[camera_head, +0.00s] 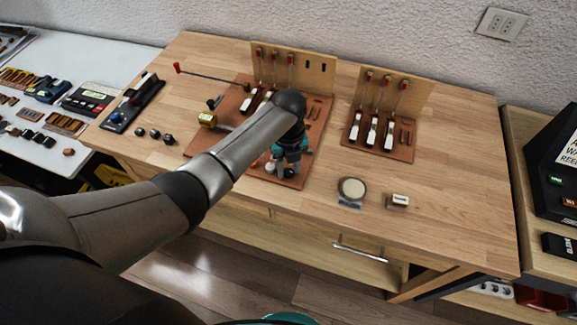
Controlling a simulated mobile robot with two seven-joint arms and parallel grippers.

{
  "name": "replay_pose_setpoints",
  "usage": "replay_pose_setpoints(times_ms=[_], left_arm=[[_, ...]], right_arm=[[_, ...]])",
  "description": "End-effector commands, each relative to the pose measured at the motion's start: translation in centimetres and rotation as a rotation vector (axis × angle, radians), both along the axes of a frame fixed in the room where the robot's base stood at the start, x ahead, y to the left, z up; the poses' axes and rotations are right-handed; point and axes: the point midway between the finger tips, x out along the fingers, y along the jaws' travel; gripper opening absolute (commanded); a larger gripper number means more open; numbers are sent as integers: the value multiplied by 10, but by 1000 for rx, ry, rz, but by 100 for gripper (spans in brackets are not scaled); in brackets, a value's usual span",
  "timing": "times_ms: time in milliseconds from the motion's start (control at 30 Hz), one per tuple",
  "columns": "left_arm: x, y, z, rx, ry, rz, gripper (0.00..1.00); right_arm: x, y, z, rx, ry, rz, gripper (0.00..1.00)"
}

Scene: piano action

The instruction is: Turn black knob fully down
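My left arm reaches in from the left over the wooden workbench. My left gripper (281,170), below a teal wrist band, points down at the front edge of the brown board (238,155). A small dark round shape (291,173) shows at its fingers and may be the black knob; I cannot tell whether they touch. A pale ball (270,167) is just left of the fingers. The fingers are too small and dark to show whether they are open or shut. My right gripper is not in view.
Several piano-key models stand on the brown board and on a second board (379,138) to the right. Small black pieces (154,134) lie at the left. A round disc (352,188) and a small block (398,200) sit near the front. The bench's right side (460,190) is clear.

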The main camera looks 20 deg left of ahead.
Motion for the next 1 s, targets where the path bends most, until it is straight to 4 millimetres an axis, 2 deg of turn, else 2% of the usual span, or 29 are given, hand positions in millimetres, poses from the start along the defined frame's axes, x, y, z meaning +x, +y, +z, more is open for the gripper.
replay_pose_setpoints(times_ms=[33, 300, 733, 1000], left_arm=[[0, 0, 0, 0, 0, 0, 30], [0, 0, 0, 1, -1, 0, 0], [0, 1, 1, 1, 1, 16, 0], [0, 1, 3, 2, 1, 134, 0]], right_arm=[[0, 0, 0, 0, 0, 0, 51], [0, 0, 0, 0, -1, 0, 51], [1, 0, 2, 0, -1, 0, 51], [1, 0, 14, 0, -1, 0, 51]])
